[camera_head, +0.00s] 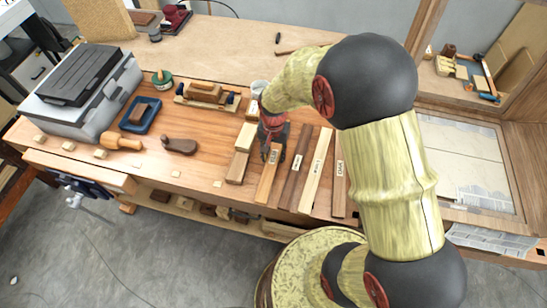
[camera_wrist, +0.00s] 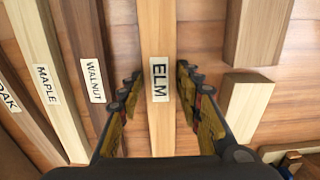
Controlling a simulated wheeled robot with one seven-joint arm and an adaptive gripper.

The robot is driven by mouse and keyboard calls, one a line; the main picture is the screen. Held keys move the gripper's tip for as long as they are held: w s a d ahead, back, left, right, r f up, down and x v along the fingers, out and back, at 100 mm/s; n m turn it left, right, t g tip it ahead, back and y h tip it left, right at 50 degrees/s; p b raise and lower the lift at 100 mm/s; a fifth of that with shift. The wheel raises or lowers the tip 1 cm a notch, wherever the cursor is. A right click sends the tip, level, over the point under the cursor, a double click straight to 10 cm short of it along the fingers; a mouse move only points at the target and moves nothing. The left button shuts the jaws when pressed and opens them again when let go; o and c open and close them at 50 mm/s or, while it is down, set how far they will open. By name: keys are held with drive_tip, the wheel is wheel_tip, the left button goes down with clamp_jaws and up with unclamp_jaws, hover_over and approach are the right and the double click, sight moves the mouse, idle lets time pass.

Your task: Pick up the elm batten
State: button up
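The elm batten (camera_head: 266,184) is a light brown strip lying on the workbench, leftmost in a row of labelled battens. In the wrist view the batten (camera_wrist: 157,35) runs up the middle, with its black-on-white ELM label facing up. My gripper (camera_wrist: 158,76) is open, with one finger on each side of the batten near the label. Small gaps seem to show between the fingers and the wood. In the head view my gripper (camera_head: 272,152) is low over the batten and hides its far part. I cannot tell the exact fingertip height.
Walnut (camera_wrist: 91,65), maple (camera_wrist: 48,80) and oak (camera_wrist: 12,110) battens lie close on one side.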

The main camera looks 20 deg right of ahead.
clamp_jaws()
drive_tip(key=shift+r, duration=0.15)
idle(0.4)
